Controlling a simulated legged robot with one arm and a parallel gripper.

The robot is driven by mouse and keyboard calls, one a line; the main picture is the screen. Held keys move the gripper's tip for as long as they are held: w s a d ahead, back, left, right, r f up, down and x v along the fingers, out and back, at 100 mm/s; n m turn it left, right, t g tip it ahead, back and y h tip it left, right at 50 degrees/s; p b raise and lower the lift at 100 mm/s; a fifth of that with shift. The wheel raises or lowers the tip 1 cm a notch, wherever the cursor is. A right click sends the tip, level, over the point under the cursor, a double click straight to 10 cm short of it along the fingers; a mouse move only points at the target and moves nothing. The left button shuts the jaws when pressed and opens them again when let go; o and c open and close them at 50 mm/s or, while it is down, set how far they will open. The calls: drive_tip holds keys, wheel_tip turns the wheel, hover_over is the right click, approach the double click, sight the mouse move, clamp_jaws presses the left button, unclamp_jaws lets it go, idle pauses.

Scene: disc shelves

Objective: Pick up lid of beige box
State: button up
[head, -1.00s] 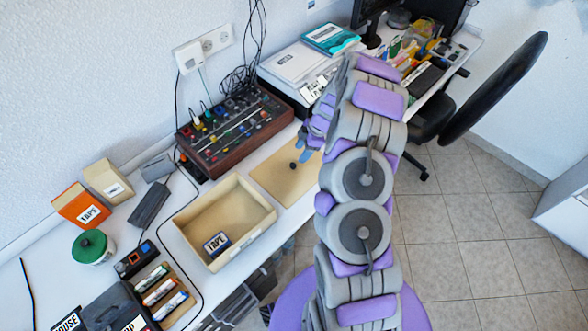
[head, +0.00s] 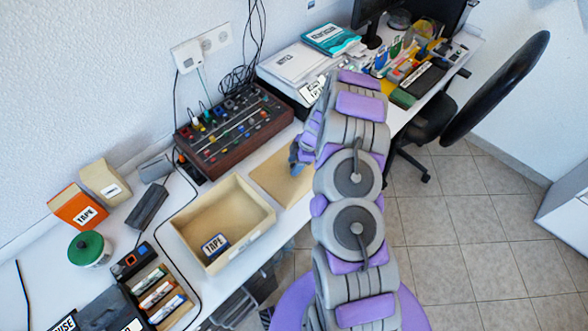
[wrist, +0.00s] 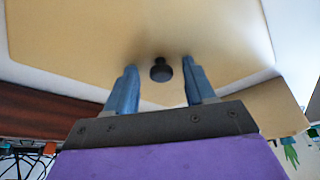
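The flat beige lid (head: 280,180) lies on the white desk, to the right of the open beige box (head: 255,232). The lid also fills much of the wrist view (wrist: 70,35), with its round black knob (wrist: 161,70) near the middle. My gripper (head: 298,156) is low over the lid's upper right part in the head view and hides the knob there. In the wrist view my gripper (wrist: 159,66) is open, with one blue finger on each side of the knob and a gap on both sides.
A tape box (head: 215,244) lies inside the beige box. A mixer (head: 235,130) stands behind the lid. A printer (head: 300,72) is beyond it, and a black chair (head: 495,85) stands at the right. Markers, a green-lidded jar and small boxes crowd the left.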

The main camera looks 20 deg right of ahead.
drive_tip(key=shift+a+r, duration=0.1)
drive_tip(key=shift+a, duration=0.25)
drive_tip(key=c, duration=0.5)
drive_tip(key=shift+d, duration=0.25)
clamp_jaws()
